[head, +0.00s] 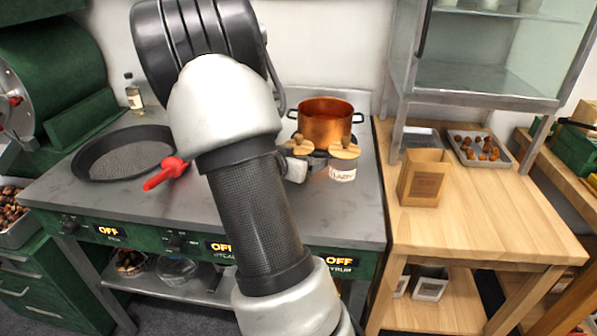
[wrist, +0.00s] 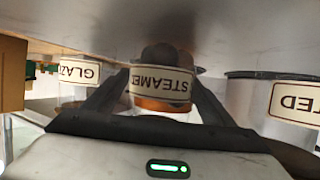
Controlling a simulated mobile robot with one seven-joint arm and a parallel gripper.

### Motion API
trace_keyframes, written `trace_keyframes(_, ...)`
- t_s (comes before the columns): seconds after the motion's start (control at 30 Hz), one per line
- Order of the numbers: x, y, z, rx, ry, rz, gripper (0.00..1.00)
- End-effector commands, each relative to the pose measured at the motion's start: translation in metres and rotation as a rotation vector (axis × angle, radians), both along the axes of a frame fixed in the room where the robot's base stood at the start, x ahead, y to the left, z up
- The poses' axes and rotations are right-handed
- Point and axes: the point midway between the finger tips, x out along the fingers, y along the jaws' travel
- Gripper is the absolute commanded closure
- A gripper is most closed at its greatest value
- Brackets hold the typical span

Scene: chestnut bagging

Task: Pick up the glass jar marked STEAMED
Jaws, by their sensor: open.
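The glass jar marked STEAMED (wrist: 160,87) stands in the middle of the wrist view, its label upside down and dark round shapes showing by it. My gripper (wrist: 160,76) is open, with one finger on each side of this jar; I cannot tell whether either finger touches it. In the head view my arm hides most of the gripper and the STEAMED label. A jar marked GLAZED (wrist: 80,72) is left of the fingers in the wrist view; it also shows in the head view (head: 342,174) under a wooden lid. A jar whose label ends in TED (wrist: 296,104) is on the right.
A copper pot (head: 325,126) stands on the stove just behind the jars. A dark pan (head: 105,168) and a red-handled tool (head: 167,173) lie left of my arm.

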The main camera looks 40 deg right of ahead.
Motion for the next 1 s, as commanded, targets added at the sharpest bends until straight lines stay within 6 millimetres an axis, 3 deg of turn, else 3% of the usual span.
trace_keyframes(0.27,0.003,-0.008,-0.003,0.000,0.000,0.001,0.23)
trace_keyframes(0.6,0.003,-0.008,-0.003,0.000,0.000,0.001,0.78)
trace_keyframes(0.87,0.003,-0.008,0.002,-0.001,-0.002,0.001,0.78)
trace_keyframes(1.0,0.003,-0.008,0.023,-0.002,-0.005,0.000,0.78)
